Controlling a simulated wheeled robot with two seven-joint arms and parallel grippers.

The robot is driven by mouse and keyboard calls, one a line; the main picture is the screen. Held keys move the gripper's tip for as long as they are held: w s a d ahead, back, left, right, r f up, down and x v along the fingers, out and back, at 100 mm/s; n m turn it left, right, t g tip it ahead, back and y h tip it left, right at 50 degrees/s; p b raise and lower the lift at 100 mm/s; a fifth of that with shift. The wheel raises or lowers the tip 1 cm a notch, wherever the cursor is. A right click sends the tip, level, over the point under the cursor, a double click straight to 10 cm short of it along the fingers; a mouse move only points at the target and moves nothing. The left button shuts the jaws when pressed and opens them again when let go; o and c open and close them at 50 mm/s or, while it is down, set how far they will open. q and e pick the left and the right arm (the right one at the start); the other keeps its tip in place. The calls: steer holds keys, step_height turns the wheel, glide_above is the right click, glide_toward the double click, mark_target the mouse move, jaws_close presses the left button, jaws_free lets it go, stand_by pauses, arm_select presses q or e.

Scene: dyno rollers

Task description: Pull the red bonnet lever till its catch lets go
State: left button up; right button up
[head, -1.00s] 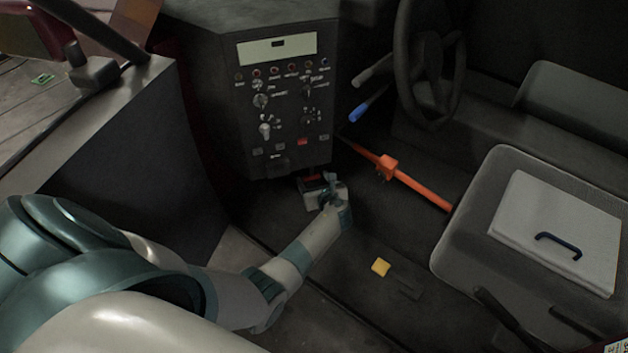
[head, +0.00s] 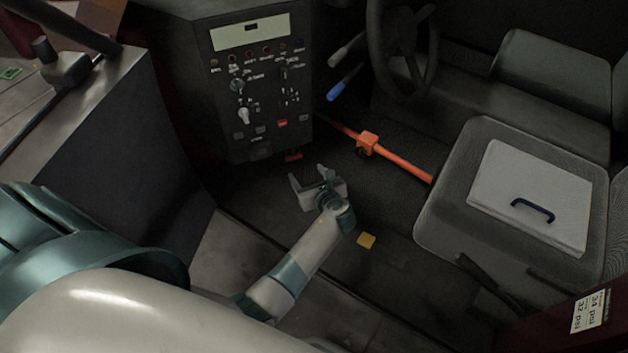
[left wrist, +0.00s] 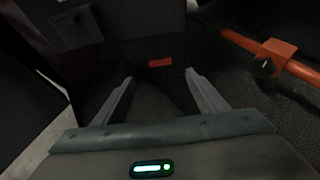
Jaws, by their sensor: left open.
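The red bonnet lever (head: 293,157) shows as a small red piece under the lower edge of the dark control panel. It also shows in the left wrist view (left wrist: 160,62), ahead of the fingers and near the middle. My left gripper (head: 307,176) is open and empty, just below and in front of the lever, with a gap between them. In the left wrist view its two fingers (left wrist: 157,84) stand wide apart with nothing between them. The catch cannot be made out. My right gripper is not in view.
An orange bar with a clamp (head: 368,143) runs from the panel to the seat (head: 435,222). A blue-tipped stalk (head: 337,91) and the steering wheel (head: 408,55) are above. The floor around the gripper looks clear.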

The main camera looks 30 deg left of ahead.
arm_select(q)
steer(key=shift+v, duration=2.75)
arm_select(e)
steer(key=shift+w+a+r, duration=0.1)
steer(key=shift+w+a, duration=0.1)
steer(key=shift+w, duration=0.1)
arm_select(q)
steer(key=shift+s+a, duration=0.1)
